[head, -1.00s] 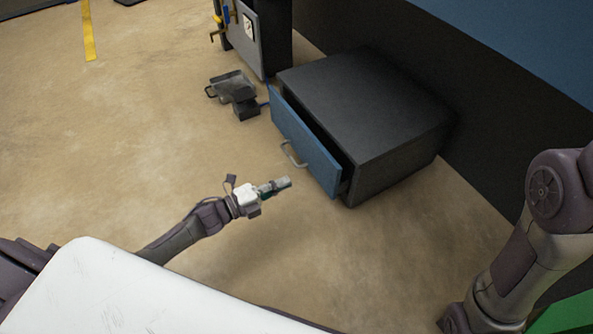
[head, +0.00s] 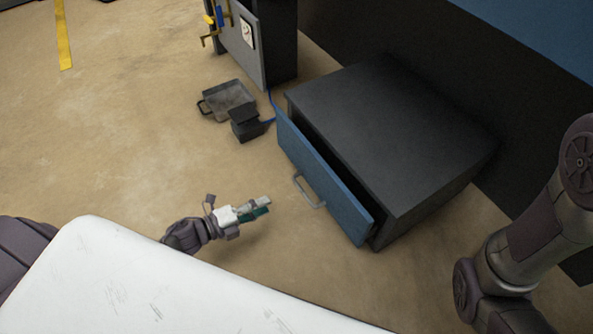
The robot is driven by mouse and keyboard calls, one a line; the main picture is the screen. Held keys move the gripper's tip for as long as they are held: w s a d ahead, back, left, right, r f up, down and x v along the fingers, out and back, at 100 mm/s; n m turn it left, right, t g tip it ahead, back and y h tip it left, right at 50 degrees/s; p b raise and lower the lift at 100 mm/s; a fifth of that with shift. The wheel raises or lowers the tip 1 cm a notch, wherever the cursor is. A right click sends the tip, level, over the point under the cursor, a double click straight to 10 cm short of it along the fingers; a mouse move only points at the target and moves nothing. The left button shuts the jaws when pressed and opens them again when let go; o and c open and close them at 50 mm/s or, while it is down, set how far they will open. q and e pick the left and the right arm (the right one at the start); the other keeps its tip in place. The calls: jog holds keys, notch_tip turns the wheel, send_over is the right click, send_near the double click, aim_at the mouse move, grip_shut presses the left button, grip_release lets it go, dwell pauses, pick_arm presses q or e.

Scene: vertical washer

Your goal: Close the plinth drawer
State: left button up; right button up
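The plinth drawer (head: 325,178) has a blue front with a metal handle (head: 307,190). It stands partly pulled out of a low dark grey plinth (head: 393,125), with a dark gap showing behind the front's top edge. My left gripper (head: 262,206) is to the left of the drawer handle and apart from it, over the floor. Its fingers point right towards the drawer front. They look close together, but whether they are open or shut is too small to tell. My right arm shows at the right edge; its gripper is out of view.
A grey metal tray (head: 228,99) and a small dark box (head: 246,124) lie on the floor left of the plinth's far end. A grey cabinet (head: 246,40) with yellow and blue parts stands behind. A dark wall runs behind the plinth.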

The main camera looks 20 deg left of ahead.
aim_at(301, 188)
pick_arm(q)
jog(key=b+x, duration=0.2)
jog(key=x, duration=0.2)
jog(key=b+x, duration=0.2)
jog(key=x, duration=0.2)
jog(key=b+x, duration=0.2)
jog(key=x, duration=0.2)
jog(key=shift+w+f, duration=0.35)
jog(key=shift+w+d+b, duration=0.3)
jog(key=shift+w+b, duration=0.1)
jog(key=shift+w, duration=0.05)
grip_shut()
